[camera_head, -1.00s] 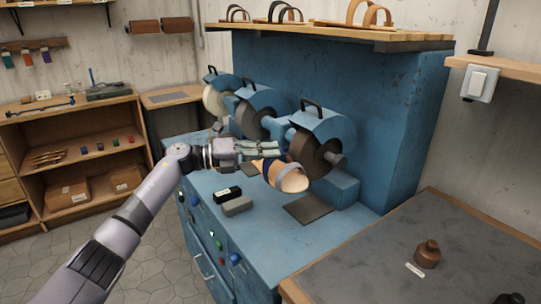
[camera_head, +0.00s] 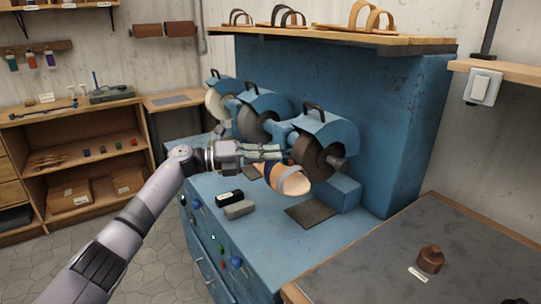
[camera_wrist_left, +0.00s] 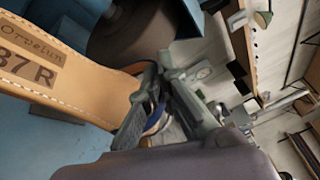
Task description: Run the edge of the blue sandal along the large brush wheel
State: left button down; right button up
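The blue sandal (camera_head: 292,182) shows a tan sole and a dark blue strap. My left gripper (camera_head: 282,154) is shut on it from above. In the left wrist view the fingers (camera_wrist_left: 150,98) close around the blue strap area (camera_wrist_left: 155,118), and the stamped tan insole (camera_wrist_left: 75,75) points left. The large brush wheel (camera_head: 305,152) is the dark brown nearest wheel under a blue hood. The sandal is close in front of it; I cannot tell if they touch. The wheel also shows in the left wrist view (camera_wrist_left: 130,38). My right gripper is not in view.
Two more wheels, a grey one (camera_head: 248,124) and a pale one (camera_head: 216,103), stand farther along the blue machine (camera_head: 265,230). A black block (camera_head: 229,197) and a grey block (camera_head: 239,210) lie on its top beside a dark pad (camera_head: 311,214). A bench (camera_head: 400,265) is at right.

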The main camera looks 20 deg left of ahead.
pick_arm(q)
jog(key=shift+w+a+r, duration=0.1)
dwell(0.4)
jog(key=shift+w+a+b, duration=0.3)
jog(key=shift+a+b, duration=0.1)
jog(key=shift+b, duration=0.1)
jog(key=shift+w+a+r, duration=0.15)
jog(key=shift+w+a, duration=0.05)
jog(key=shift+a, duration=0.05)
jog(key=shift+w+a+r+b, duration=0.1)
jog(key=shift+w+a+b, duration=0.1)
jog(key=shift+b, duration=0.2)
jog(key=shift+w+a+f, duration=0.2)
jog(key=shift+a, duration=0.35)
jog(key=shift+b, duration=0.35)
jog(key=shift+w+d, duration=0.1)
jog(key=shift+d, duration=0.05)
dwell(0.8)
